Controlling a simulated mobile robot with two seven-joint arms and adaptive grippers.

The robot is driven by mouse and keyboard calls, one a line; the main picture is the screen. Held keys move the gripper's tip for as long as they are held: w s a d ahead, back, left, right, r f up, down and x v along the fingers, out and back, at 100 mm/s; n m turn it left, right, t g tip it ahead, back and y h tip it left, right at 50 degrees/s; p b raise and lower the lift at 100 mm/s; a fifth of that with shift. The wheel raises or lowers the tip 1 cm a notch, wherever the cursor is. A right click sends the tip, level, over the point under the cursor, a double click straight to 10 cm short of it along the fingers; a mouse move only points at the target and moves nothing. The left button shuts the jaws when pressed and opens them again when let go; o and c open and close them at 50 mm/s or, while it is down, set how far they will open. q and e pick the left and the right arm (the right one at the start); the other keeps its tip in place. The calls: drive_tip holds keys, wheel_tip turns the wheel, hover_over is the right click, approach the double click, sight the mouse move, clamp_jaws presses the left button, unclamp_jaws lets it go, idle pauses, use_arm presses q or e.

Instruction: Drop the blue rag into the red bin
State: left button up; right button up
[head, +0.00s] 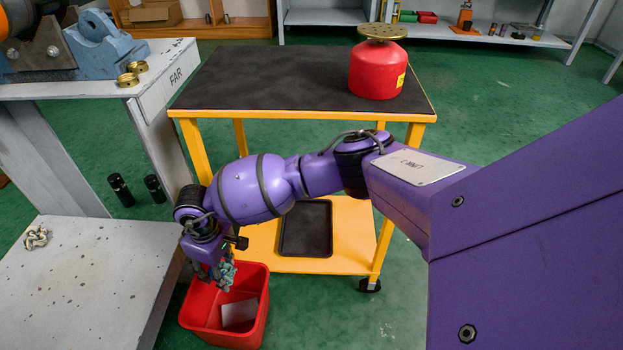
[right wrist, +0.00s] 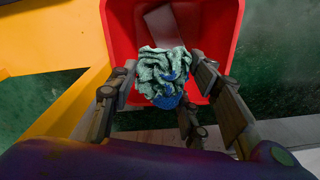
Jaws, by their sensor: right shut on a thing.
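The rag (head: 229,274), crumpled and pale blue-green, hangs bunched at the fingertips of my right gripper (head: 215,268). In the right wrist view the rag (right wrist: 163,72) sits between the two fingers of the gripper (right wrist: 165,82) and shows a deeper blue patch at its lower side. The gripper is shut on it. The red bin (head: 257,318) stands open on the green floor, and the gripper and rag are over its back part. The bin's red wall (right wrist: 118,25) surrounds the rag in the right wrist view. My left gripper is not in view.
A pale flat piece (head: 239,312) lies inside the bin. The yellow cart (head: 345,235) stands behind, with a red can (head: 377,70) on top and a black tray (head: 306,229) below.

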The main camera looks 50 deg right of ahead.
wheel_tip(320, 180, down, 2)
drive_tip(key=shift+f+b, duration=0.1)
drive_tip(key=shift+b, duration=0.25)
drive_tip(key=o, duration=1.1)
drive_tip(key=shift+r, duration=0.2)
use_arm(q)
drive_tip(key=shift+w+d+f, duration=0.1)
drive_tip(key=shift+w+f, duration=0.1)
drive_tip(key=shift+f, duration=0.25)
use_arm(e)
wheel_tip(320, 180, up, 12)
drive_tip(key=shift+f, duration=0.1)
